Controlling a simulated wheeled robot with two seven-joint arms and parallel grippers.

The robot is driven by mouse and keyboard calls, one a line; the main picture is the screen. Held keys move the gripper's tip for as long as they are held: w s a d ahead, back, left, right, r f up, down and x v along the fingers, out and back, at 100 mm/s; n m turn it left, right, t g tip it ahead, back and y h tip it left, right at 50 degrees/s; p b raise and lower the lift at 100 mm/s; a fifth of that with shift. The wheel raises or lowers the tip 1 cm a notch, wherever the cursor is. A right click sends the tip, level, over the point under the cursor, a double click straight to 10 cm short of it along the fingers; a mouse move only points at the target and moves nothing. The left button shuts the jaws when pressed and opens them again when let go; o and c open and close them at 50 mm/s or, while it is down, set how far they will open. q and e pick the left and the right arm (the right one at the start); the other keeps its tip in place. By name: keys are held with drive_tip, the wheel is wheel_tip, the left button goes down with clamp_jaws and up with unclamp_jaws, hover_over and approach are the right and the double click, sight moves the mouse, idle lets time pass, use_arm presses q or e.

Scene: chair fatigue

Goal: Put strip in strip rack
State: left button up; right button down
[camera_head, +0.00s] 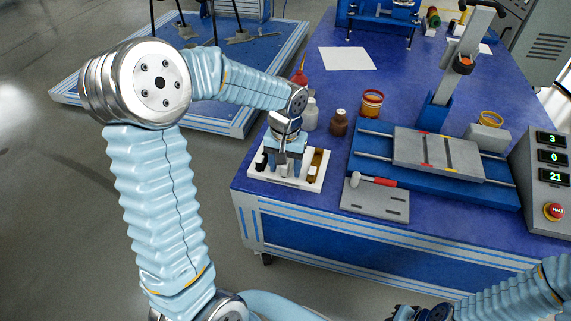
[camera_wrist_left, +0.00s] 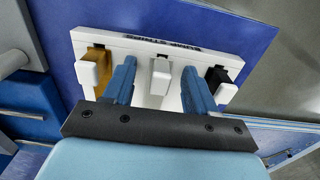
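The white strip rack (camera_head: 256,179) sits at the table's near left corner. In the left wrist view the rack (camera_wrist_left: 215,45) holds a brown strip (camera_wrist_left: 99,52) at left and a black strip (camera_wrist_left: 216,77) at right, both with white tabs. A strip with a pale tab (camera_wrist_left: 159,72) stands at the middle slot; its lower part is hard to see. My left gripper (camera_head: 286,162) is down over the rack. Its blue fingers (camera_wrist_left: 159,66) are apart, one on each side of the middle tab, with gaps. My right gripper (camera_head: 425,312) shows only partly at the bottom edge.
A grey plate with a red-handled hammer (camera_head: 378,181) lies right of the rack. Behind the rack stand a white bottle (camera_head: 310,116), a brown bottle (camera_head: 339,123) and an orange jar (camera_head: 371,103). A blue test rig (camera_head: 437,150) fills the right. Free table lies around the paper (camera_head: 347,58).

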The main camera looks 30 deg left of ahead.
use_arm(q)
drive_tip(key=shift+r, duration=0.15)
wheel_tip(320, 180, up, 14)
drive_tip(key=p, duration=0.2)
drive_tip(key=shift+f, duration=0.25)
idle(0.4)
